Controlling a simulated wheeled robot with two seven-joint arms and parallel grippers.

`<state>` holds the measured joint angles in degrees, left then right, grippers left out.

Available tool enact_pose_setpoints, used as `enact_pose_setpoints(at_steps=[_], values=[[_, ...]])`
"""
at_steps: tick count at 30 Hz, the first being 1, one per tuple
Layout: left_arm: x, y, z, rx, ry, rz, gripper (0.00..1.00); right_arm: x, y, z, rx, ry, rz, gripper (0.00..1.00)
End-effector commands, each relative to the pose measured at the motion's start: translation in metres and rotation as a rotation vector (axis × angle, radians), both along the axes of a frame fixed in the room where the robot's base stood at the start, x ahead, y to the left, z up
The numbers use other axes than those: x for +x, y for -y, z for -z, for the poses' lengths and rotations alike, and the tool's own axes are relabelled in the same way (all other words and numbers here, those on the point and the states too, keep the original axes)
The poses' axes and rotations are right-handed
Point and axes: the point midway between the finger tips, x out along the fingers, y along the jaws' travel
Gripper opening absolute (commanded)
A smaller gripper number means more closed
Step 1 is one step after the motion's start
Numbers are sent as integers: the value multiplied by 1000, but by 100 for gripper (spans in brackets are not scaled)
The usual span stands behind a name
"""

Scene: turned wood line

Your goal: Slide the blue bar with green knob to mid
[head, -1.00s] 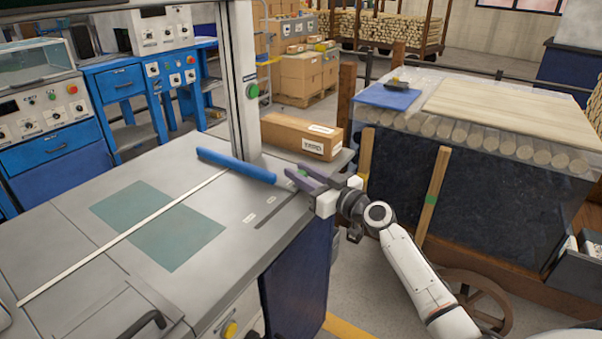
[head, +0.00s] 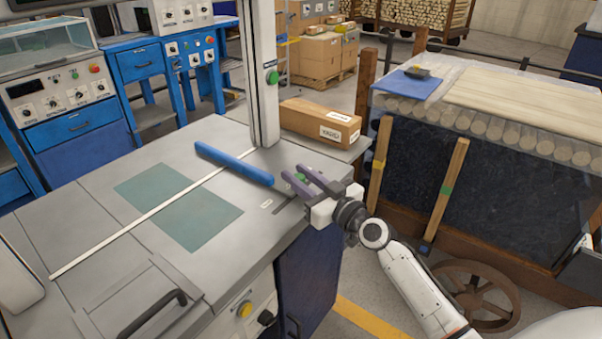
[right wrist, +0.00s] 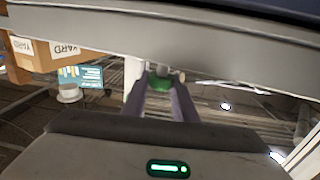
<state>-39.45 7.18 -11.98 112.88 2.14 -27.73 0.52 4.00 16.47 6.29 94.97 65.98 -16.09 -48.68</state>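The blue bar (head: 232,163) lies across the grey machine table near the upright column. Its green knob (head: 301,177) shows past the bar's right end. My right gripper (head: 292,172) points at the knob, with its two purple fingers apart and one on each side of it in the head view. In the right wrist view the green knob (right wrist: 160,82) shows between the fingertips. I cannot tell whether the fingers touch it. My left gripper is not in view.
The table has a teal panel (head: 201,222) and a thin pale strip (head: 130,227). A grey column (head: 262,90) with a green button stands behind the bar. A cardboard box (head: 320,122) sits behind the gripper. A log-filled bin (head: 480,170) stands right.

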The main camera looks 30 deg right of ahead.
Motion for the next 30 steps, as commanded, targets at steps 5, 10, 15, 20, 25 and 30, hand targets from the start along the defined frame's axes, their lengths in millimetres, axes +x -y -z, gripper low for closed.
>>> enact_pose_setpoints(at_steps=[5, 10, 15, 20, 25, 30], values=[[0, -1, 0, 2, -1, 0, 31, 0, 1, 0, 0, 0, 2, 44], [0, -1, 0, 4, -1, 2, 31, 0, 1, 0, 0, 0, 2, 44], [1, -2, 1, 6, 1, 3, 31, -8, 2, 2, -1, -2, 2, 44], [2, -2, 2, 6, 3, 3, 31, -35, 6, 2, -5, -2, 2, 44], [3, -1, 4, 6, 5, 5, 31, -68, 10, 3, -4, -2, 2, 44], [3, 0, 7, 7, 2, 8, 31, -91, 13, 2, -3, -2, 2, 44]])
